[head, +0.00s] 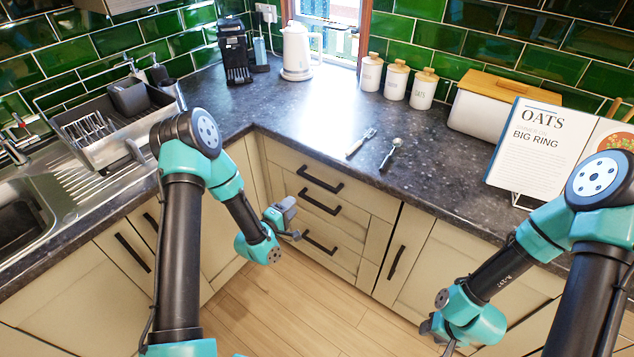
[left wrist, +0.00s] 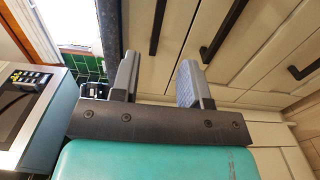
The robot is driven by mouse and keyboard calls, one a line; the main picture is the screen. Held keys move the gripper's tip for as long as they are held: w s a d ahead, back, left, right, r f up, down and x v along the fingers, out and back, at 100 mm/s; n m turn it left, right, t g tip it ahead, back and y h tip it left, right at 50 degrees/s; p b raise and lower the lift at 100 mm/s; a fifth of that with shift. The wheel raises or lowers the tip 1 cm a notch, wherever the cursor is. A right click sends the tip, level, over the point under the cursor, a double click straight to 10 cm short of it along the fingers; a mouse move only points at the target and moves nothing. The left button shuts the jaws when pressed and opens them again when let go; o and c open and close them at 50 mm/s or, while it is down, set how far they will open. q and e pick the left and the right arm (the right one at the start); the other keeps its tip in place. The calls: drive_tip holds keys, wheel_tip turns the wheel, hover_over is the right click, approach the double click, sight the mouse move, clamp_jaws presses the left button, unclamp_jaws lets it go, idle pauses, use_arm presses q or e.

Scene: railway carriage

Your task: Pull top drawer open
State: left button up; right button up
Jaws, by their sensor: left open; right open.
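The top drawer (head: 288,163) is a cream front under the dark worktop, flush with the cabinet, with a black bar handle (head: 320,180). Two more drawers with black handles sit below it. My left gripper (head: 289,220) is open and empty, in front of the left side of the drawer stack, apart from the handles. In the left wrist view, my left gripper (left wrist: 160,82) has its two grey fingers spread, and the top handle (left wrist: 157,26) lies beyond them, nearest the worktop edge. My right gripper (head: 436,330) is open at the lower right, far from the drawers.
A fork (head: 361,142) and a spoon (head: 390,153) lie on the worktop (head: 300,110) above the drawers. A sink (head: 30,215) and dish rack are at left. A cookbook (head: 545,150) stands at right. The wooden floor (head: 290,310) before the drawers is clear.

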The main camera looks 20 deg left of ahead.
sight(316, 183)
use_arm(q)
drive_tip(key=x, duration=1.5)
drive_tip(key=shift+c, duration=0.3)
clamp_jaws()
